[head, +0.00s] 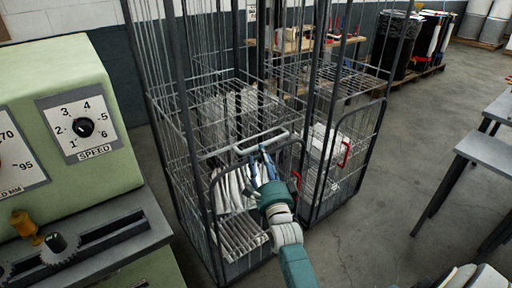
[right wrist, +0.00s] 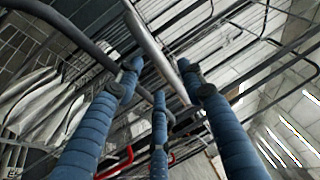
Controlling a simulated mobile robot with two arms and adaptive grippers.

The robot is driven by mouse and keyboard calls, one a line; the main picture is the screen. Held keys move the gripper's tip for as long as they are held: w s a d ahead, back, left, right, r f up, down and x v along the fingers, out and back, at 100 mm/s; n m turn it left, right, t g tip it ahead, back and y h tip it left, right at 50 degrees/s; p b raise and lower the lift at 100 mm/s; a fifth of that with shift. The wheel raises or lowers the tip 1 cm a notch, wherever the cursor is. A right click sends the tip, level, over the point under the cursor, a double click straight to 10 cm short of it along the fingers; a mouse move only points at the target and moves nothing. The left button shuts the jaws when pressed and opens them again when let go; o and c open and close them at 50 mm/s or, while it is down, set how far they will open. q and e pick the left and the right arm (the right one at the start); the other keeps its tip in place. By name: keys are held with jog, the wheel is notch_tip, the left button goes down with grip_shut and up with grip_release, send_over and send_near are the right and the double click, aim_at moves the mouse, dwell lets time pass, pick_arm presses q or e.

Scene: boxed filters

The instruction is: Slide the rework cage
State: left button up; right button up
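A tall wire cage (head: 183,128) stands in the middle of the head view, with pale, flat filters (head: 238,232) inside. A light grey handle bar (head: 232,149) crosses its near side. My right gripper (head: 263,166) is at this bar, its blue fingers pointing at it. In the right wrist view the fingers (right wrist: 160,80) are spread apart, and a grey bar (right wrist: 148,38) runs between them; no firm grip shows. A second wire cage (head: 375,110) with red handles (head: 346,153) stands close on the right. No label shows which is the rework cage. My left gripper is out of view.
A green machine (head: 60,140) with a speed dial stands close on the left. Grey tables (head: 487,150) stand at the right. A workbench and dark bins (head: 395,45) are behind the cages. Bare floor (head: 385,215) lies between the cages and tables.

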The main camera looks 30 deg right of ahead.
aim_at(257, 148)
jog(key=shift+x, duration=2.65)
grip_shut()
